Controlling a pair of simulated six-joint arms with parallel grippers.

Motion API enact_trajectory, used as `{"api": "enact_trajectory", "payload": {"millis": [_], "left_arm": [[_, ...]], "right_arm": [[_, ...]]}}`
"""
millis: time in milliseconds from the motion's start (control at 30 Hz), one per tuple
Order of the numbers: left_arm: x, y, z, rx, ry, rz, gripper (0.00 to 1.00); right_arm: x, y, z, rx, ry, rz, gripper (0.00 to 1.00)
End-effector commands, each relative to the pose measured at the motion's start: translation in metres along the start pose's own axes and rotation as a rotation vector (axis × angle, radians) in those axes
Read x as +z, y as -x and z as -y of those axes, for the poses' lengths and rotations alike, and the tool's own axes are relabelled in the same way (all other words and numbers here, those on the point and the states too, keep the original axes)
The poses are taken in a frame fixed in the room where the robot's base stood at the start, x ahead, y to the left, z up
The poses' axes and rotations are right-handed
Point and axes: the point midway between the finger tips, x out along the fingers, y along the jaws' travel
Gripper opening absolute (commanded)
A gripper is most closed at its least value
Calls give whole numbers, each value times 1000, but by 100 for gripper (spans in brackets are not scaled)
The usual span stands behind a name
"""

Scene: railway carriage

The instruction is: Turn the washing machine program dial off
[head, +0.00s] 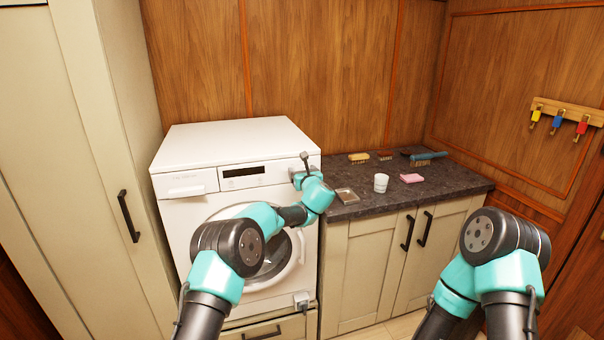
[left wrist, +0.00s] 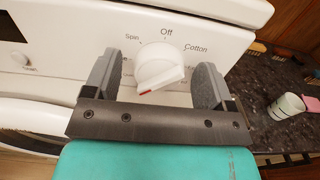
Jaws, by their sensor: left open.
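The white washing machine (head: 235,138) stands against the back wall in the head view. In the left wrist view its white program dial (left wrist: 160,66) shows close up, with the labels Spin, Off and Cotton around its top. A red mark lies along the dial's lower front edge, on the side away from Off. My left gripper (head: 303,170) is at the panel's right end. In the left wrist view its open fingers (left wrist: 157,85) stand on either side of the dial, with a visible gap on each side. In the head view the arm hides the dial.
Hooks with coloured tags (head: 558,120) hang at the right. A tall cabinet (head: 95,150) stands at the left.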

Motion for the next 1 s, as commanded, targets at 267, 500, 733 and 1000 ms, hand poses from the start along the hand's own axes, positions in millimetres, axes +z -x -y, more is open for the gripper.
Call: {"api": "enact_trajectory", "payload": {"millis": [267,500,733,1000], "left_arm": [[0,0,0,0,0,0,71],[0,0,0,0,0,0,48],[0,0,0,0,0,0,30],[0,0,0,0,27,0,30]], "right_arm": [[0,0,0,0,0,0,78],[0,0,0,0,0,0,78],[0,0,0,0,0,0,78],[0,0,0,0,0,0,78]]}}
